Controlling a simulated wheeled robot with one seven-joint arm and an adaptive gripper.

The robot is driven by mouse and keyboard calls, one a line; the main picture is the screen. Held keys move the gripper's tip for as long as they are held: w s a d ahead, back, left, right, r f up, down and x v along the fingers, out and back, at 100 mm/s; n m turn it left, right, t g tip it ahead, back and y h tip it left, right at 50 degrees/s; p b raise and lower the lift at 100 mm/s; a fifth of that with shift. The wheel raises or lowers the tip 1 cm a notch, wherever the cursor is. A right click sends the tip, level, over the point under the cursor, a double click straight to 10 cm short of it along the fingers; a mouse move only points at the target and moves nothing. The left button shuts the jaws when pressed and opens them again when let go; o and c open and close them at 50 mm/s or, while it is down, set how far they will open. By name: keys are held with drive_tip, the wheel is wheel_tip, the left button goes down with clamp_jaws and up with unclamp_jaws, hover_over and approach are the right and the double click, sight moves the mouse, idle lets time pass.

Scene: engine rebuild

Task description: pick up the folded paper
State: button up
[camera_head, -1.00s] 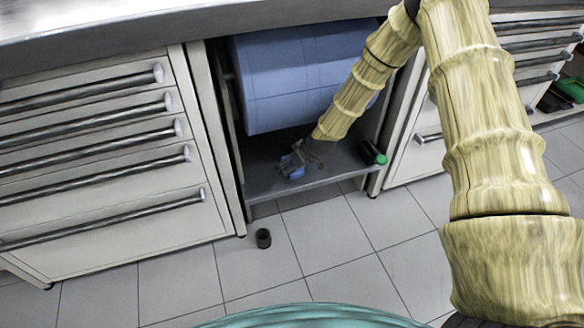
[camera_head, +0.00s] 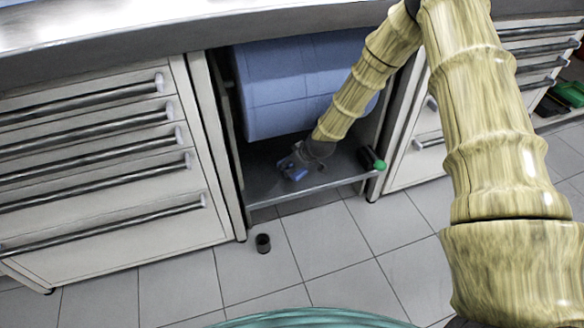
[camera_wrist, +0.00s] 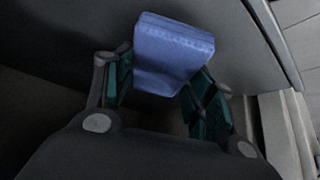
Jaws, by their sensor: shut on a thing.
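The folded paper is a small blue folded stack (camera_wrist: 172,52) between my gripper's fingers in the wrist view. In the head view the folded paper (camera_head: 294,173) shows as a small blue patch at the gripper's tip, over the grey shelf. My gripper (camera_wrist: 160,88) is shut on it, with one green-padded finger on each side. In the head view my gripper (camera_head: 296,162) is low inside the open bay, under the large blue roll. I cannot tell whether the paper still touches the shelf.
The large blue paper roll (camera_head: 285,88) hangs just above the grey shelf (camera_head: 262,190). A dark bottle with a green cap (camera_head: 379,165) lies at the shelf's right. Drawer cabinets (camera_head: 100,160) flank the bay. A small dark cup (camera_head: 263,243) stands on the tiled floor.

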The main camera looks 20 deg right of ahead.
drive_tip(key=s+d+r+p, duration=0.1)
drive_tip(key=s+d+p, duration=0.1)
drive_tip(key=s, duration=0.5)
drive_tip(key=s+d+r+p, duration=0.1)
drive_tip(key=s+d, duration=0.3)
drive_tip(key=s, duration=0.4)
drive_tip(key=shift+r+p, duration=0.35)
drive_tip(key=shift+p, duration=0.45)
